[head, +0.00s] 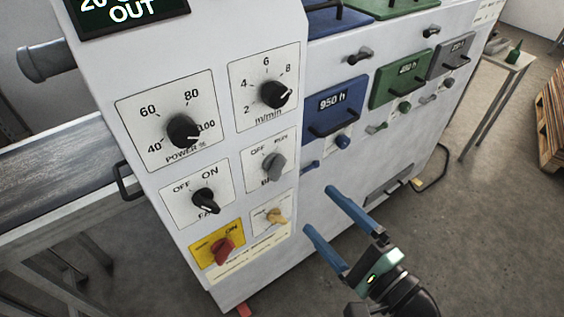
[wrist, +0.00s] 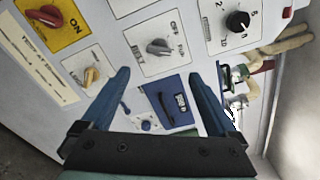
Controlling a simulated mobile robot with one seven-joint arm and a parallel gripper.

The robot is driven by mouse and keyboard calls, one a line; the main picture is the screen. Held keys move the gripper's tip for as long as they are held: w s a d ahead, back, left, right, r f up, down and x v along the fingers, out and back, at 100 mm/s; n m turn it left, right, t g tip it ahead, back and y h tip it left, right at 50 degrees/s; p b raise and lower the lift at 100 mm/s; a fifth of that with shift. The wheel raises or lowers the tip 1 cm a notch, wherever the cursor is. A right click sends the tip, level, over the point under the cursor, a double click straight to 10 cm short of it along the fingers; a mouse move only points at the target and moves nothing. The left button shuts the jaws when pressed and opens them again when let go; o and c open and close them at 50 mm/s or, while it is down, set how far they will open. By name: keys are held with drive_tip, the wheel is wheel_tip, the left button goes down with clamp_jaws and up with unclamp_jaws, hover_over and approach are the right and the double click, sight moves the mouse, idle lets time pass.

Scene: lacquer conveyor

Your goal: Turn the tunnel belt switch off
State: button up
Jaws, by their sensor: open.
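The switch with OFF and RUN marks, its lower label partly covered and starting with B, has a grey knob (head: 273,166) on a white plate. It looks turned toward the RUN side. It also shows in the wrist view as a grey knob (wrist: 158,48) above the gap between my fingers. My gripper (head: 319,210) is open and empty, with blue fingers spread in front of the panel, to the lower right of the switch and apart from it. In the wrist view my gripper (wrist: 158,70) has its two fingertips below the grey knob's plate.
Close by are a yellow knob (head: 275,216), a red switch (head: 222,250) on a yellow plate, a black fan knob (head: 205,201), and black power (head: 184,131) and m/min (head: 273,94) dials. A blue drawer (head: 341,106) is at right.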

sight(279, 173)
drive_tip(key=shift+m, duration=0.3)
drive_tip(key=p+x, duration=0.3)
drive_tip(key=x, duration=0.9)
drive_tip(key=shift+a, duration=0.25)
drive_tip(key=c, duration=1.4)
drive_tip(key=shift+f, duration=0.1)
